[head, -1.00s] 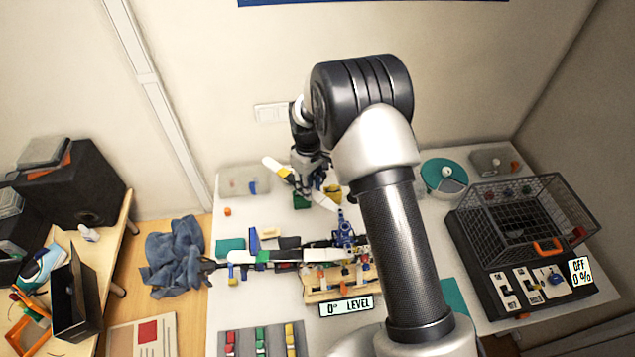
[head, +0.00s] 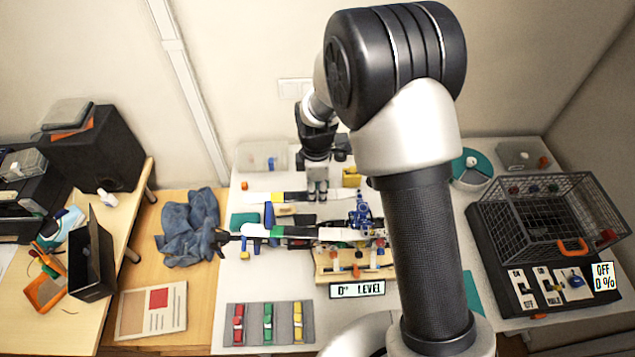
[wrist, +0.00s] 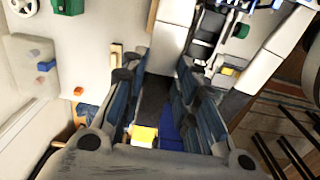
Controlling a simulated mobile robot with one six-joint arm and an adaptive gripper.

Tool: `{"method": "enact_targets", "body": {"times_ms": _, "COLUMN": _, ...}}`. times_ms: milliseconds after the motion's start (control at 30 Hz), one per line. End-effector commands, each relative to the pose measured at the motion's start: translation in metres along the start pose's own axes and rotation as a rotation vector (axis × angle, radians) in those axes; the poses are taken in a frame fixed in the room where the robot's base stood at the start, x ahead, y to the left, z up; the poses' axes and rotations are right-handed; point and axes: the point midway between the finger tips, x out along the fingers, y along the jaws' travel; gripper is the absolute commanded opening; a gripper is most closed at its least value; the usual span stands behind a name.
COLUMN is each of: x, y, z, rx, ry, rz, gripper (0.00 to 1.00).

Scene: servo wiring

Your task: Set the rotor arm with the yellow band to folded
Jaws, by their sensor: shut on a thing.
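The rotor arm with the yellow band (head: 277,197) lies roughly level across the picture in the head view, at the back of the table. Its left end is white and the part right of the band is dark. My gripper (head: 318,193) points down and is shut on the dark part, right of the band. In the wrist view my fingers (wrist: 160,95) flank a dark strip, with a yellow patch (wrist: 145,135) close to the palm. The drone's blue hub part (head: 362,212) stands right of my gripper. My arm hides the right side of the drone.
A green-banded rotor arm (head: 276,231) runs in front, above a wooden stand (head: 340,262) and a "0° LEVEL" sign (head: 357,290). A blue clip (head: 268,214) lies between the two arms. A grey tray (head: 253,330) holds coloured parts. A wire cage (head: 545,215) stands right.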

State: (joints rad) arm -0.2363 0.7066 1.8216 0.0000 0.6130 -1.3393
Motion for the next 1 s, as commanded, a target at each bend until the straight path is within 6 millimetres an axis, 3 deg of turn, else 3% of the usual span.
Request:
{"method": "enact_targets", "body": {"times_ms": 333, "x": 0.0, "y": -0.013, "z": 0.001, "rx": -0.118, "ry": 0.0, "rz": 0.0, "gripper": 0.0}}
{"method": "enact_targets", "body": {"times_ms": 833, "x": 0.0, "y": -0.015, "z": 0.002, "rx": -0.134, "ry": -0.001, "rz": -0.001, "gripper": 0.0}}
{"method": "enact_targets", "body": {"times_ms": 867, "x": 0.0, "y": -0.015, "z": 0.002, "rx": -0.134, "ry": -0.001, "rz": -0.001, "gripper": 0.29}}
{"method": "enact_targets", "body": {"times_ms": 1000, "x": 0.0, "y": -0.015, "z": 0.002, "rx": -0.134, "ry": -0.001, "rz": -0.001, "gripper": 0.38}}
